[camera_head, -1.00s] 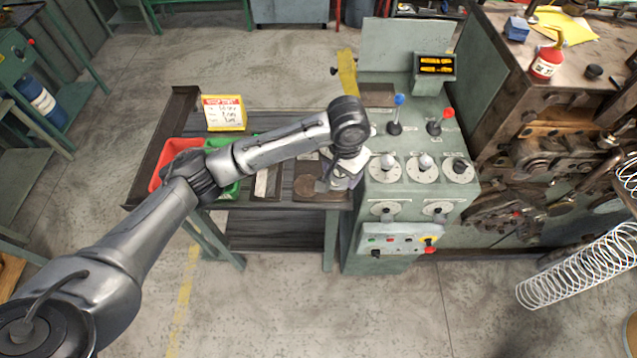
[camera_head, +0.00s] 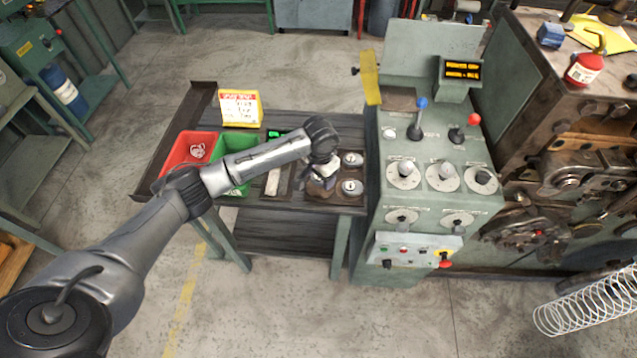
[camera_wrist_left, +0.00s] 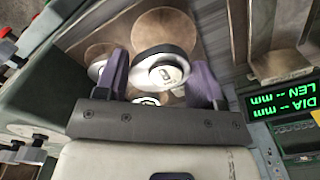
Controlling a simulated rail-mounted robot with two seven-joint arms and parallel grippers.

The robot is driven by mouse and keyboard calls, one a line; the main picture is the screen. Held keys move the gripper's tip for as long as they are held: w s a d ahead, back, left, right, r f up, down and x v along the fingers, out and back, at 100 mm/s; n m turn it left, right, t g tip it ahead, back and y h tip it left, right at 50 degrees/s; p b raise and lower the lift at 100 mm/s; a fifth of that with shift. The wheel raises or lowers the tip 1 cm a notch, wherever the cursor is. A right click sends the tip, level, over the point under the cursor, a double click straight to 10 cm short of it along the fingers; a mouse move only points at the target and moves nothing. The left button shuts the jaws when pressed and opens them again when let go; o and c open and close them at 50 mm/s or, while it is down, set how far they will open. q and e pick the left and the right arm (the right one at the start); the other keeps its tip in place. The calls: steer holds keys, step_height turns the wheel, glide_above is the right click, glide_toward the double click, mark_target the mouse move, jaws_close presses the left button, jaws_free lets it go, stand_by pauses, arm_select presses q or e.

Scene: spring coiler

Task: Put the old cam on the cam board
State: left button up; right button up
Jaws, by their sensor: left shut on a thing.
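My left gripper (camera_head: 319,182) is low over the cam board (camera_head: 322,197) at the right end of the dark bench. In the left wrist view its two purple fingers (camera_wrist_left: 160,85) are shut on a pale metal cam with a dark rim, the old cam (camera_wrist_left: 163,72). The cam is over the brown board between round brown marks (camera_wrist_left: 166,27); I cannot tell whether it touches the board. Two other cams (camera_head: 352,159) (camera_head: 352,187) sit on the board to the right in the head view. My right gripper is not in view.
A red bin (camera_head: 185,150) and a green bin (camera_head: 230,152) stand left of the board, with a yellow-edged sign (camera_head: 240,108) behind. A small green-lit readout (camera_wrist_left: 283,98) stands near the gripper. The green control console (camera_head: 420,215) with levers and dials borders the bench at right.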

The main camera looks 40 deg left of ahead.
mark_target(318, 189)
arm_select(q)
steer(key=shift+a+f, duration=0.2)
steer(key=shift+a, duration=0.15)
steer(key=shift+f, duration=2)
steer(key=shift+f, duration=0.15)
steer(key=o, duration=1)
steer(key=shift+o, duration=0.2)
